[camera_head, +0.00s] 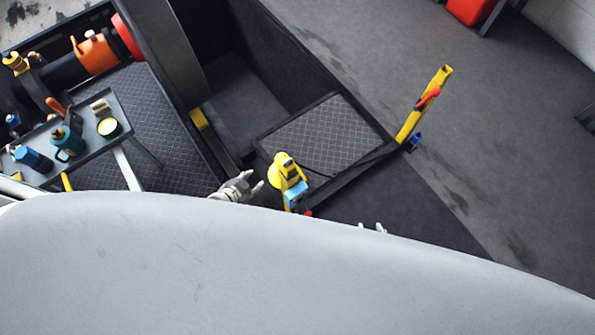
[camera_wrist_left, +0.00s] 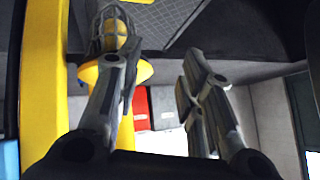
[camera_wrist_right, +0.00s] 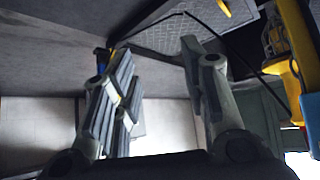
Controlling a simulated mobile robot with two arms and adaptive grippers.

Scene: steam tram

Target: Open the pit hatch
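A dark diamond-patterned plate (camera_head: 325,135) in a black frame, which looks like the pit hatch, lies beside a deep dark recess (camera_head: 235,90). I cannot tell whether it is the lid itself. The plate also shows at the top of the left wrist view (camera_wrist_left: 168,22) and the right wrist view (camera_wrist_right: 165,36). My left gripper (camera_head: 252,183) is open and empty, left of a yellow lamp (camera_head: 287,172) near the plate's corner. My right gripper (camera_head: 373,228) is open and empty, below the plate; only its fingertips show above a pale grey surface.
A yellow post with a red handle (camera_head: 428,98) stands at the plate's right corner, with a black cable running from it. A tray table (camera_head: 85,150) with bottles and an orange-and-black machine (camera_head: 95,55) stand at left. Open floor (camera_head: 490,130) lies at right.

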